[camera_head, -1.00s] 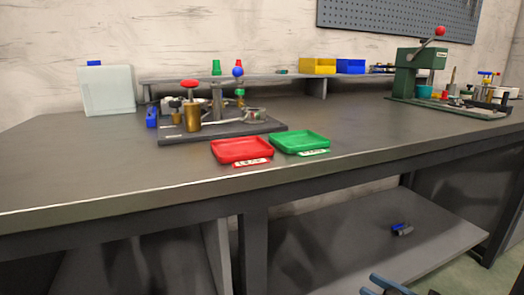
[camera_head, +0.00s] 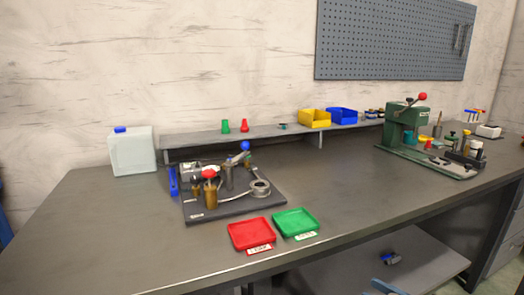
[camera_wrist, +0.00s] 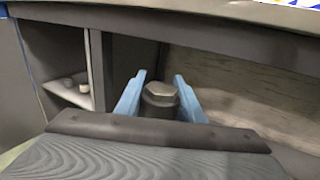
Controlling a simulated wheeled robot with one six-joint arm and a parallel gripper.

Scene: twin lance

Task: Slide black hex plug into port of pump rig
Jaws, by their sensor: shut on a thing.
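The black hex plug (camera_wrist: 160,95) is between the two blue fingers of my gripper (camera_wrist: 159,88) in the wrist view, its six-sided end showing and its lower part hidden. My gripper is shut on it. In the head view only a bit of a blue finger (camera_head: 383,287) shows at the bottom edge, low in front of the bench and well away from the rig; the plug is not visible there. The pump rig (camera_head: 235,206) stands on the left of the bench on a dark base plate, with a red-topped brass cylinder and a grey ring (camera_head: 260,188). I cannot tell which part is the port.
A red tray (camera_head: 251,234) and a green tray (camera_head: 295,223) lie in front of the rig. A white jug (camera_head: 132,152) stands behind it at left. A green press (camera_head: 405,128) stands at the right. The bench middle is clear. The bench edge lies between my gripper and the rig.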

